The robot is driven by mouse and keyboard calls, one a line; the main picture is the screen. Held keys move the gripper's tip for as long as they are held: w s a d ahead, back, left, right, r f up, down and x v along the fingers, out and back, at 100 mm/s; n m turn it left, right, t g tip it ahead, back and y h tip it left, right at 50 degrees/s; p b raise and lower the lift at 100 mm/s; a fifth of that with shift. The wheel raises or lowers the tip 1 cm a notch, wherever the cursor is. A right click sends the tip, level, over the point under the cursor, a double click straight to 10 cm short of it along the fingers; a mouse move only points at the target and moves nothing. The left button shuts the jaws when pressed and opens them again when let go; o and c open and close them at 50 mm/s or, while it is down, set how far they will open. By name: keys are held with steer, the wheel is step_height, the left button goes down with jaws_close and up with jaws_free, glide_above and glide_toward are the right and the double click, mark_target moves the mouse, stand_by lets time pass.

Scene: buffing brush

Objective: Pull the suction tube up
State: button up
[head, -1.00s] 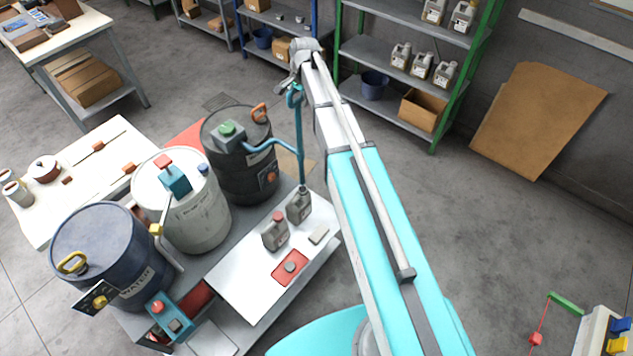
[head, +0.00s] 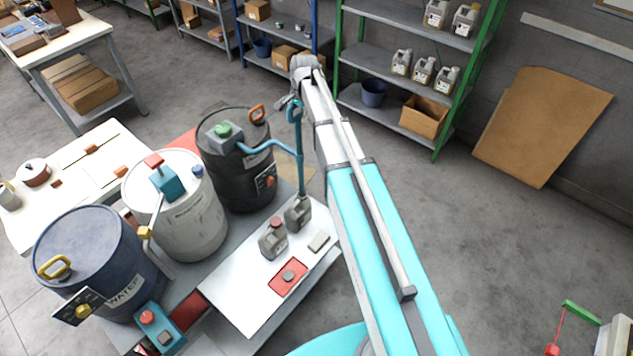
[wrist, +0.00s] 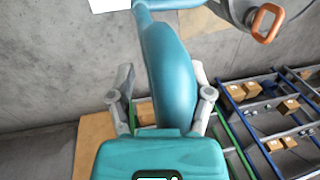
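The suction tube (head: 300,160) is a teal upright pipe with a loop at its top. Its lower end stands at a grey canister (head: 298,214) on the white table top. A teal arm joins it to the black drum (head: 238,170). My gripper (head: 283,102) is at the top of the tube in the head view. In the wrist view, the fingers of my gripper (wrist: 162,85) stand apart on either side of a wide teal part of the tube (wrist: 172,75). A gap shows at the left finger; contact at the right finger cannot be told.
A second grey canister (head: 273,240) and a red pad (head: 288,277) are on the table top. A white drum (head: 185,215) and a blue drum (head: 95,250) stand to the left. A green-framed shelf (head: 395,90) is behind my arm. Open floor lies to the right.

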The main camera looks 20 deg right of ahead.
steer(key=shift+f+b, duration=0.4)
steer(key=shift+f, duration=0.2)
step_height(320, 180, up, 14)
steer(key=s+d+p, duration=0.2)
steer(key=p, duration=1.2)
steer(key=s+a+f+n+g+h+b, duration=0.1)
steer(key=s+f+n+b, duration=0.7)
steer(key=s+f+b, duration=1.1)
steer(key=shift+s+a, duration=0.45)
steer(key=shift+s, duration=0.55)
steer(key=shift+f, duration=0.1)
